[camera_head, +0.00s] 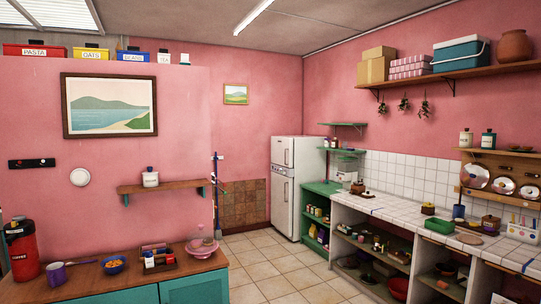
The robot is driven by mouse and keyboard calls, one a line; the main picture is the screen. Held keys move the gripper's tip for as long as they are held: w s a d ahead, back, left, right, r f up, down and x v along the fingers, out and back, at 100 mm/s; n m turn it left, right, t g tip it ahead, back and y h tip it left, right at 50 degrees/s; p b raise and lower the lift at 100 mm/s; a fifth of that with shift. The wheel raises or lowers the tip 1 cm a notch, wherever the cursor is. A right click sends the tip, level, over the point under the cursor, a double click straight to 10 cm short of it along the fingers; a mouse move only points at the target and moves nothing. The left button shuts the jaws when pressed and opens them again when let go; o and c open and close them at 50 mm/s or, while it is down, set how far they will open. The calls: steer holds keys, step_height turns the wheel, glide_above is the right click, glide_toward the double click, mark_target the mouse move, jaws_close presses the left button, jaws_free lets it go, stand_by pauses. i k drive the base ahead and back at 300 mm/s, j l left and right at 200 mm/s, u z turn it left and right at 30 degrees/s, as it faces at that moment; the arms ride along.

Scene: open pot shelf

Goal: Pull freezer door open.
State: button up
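A white two-door fridge-freezer (283,205) stands upright in the far corner of the room, right of the picture's middle. Its smaller upper door (281,153) sits above a taller lower door, with a dark seam between them. Both doors look shut. Dark upright handles seem to show on the doors, but they are small at this distance. No label tells which door is the freezer's. My gripper is not in view, and no part of my arm shows.
Open tiled floor (262,268) leads toward the fridge. A wooden-topped teal cabinet (120,284) stands at front left. A long white-tiled counter (400,213) with open pot shelves runs along the right. A green shelf unit (316,215) stands right beside the fridge.

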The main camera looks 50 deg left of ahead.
mark_target(282, 148)
steer(key=u, duration=1.85)
steer(key=i+z, duration=0.2)
steer(key=i, duration=0.5)
steer(key=i+j+z, duration=0.1)
steer(key=i+z, duration=0.15)
steer(key=i, duration=0.5)
steer(key=i+l+z, duration=0.1)
steer(key=i, duration=2.2)
steer(key=i+j+u, duration=0.15)
steer(key=i+u, duration=0.25)
steer(key=i, duration=0.2)
steer(key=i+l+u, duration=0.1)
steer(key=i+u, duration=0.25)
steer(key=i, duration=0.3)
steer(key=i+l+u, duration=0.25)
steer(key=i+u, duration=0.15)
steer(key=i, duration=0.2)
steer(key=i+j, duration=0.1)
steer(key=i, duration=1.7)
steer(key=i+z, duration=0.25)
steer(key=i, duration=0.35)
steer(key=i+z, duration=0.25)
steer(key=i, duration=0.35)
steer(key=i+j+z, duration=0.25)
steer(key=i, duration=0.35)
steer(key=i+z, duration=0.4)
steer(key=i, duration=0.25)
